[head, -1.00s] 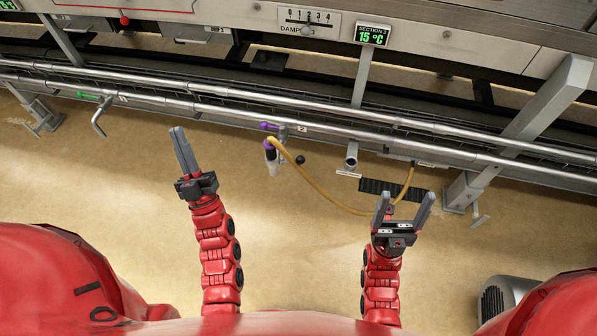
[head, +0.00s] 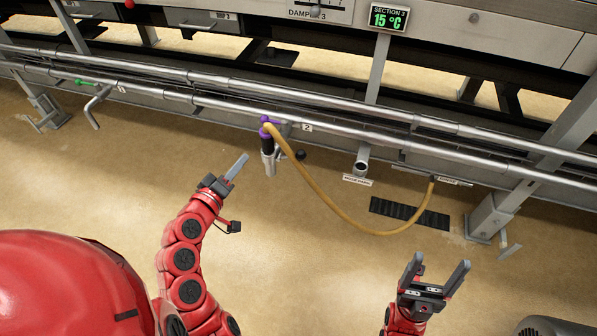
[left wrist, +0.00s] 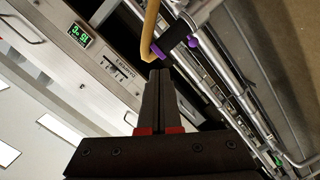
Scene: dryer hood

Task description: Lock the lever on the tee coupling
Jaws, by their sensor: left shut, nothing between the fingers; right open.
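The tee coupling (head: 268,150) hangs below the front rail at the "2" label, with a dark and grey body and purple parts at its top. The purple lever (head: 264,127) is small there, and its exact angle is hard to tell. A yellow hose (head: 325,213) runs from the coupling's top. My left gripper (head: 240,163) is shut and empty, its tips just left of the coupling's body, apart from it in the picture. In the left wrist view, purple parts (left wrist: 193,43) and the hose (left wrist: 150,30) show just beyond the shut fingers (left wrist: 159,72). My right gripper (head: 440,268) is open and empty, low right.
Two long metal rails (head: 350,135) cross in front of the machine. A short grey pipe stub (head: 361,162) and a black floor grate (head: 408,213) lie right of the coupling. A green-handled valve (head: 88,82) is at far left. The floor before the rails is mostly clear.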

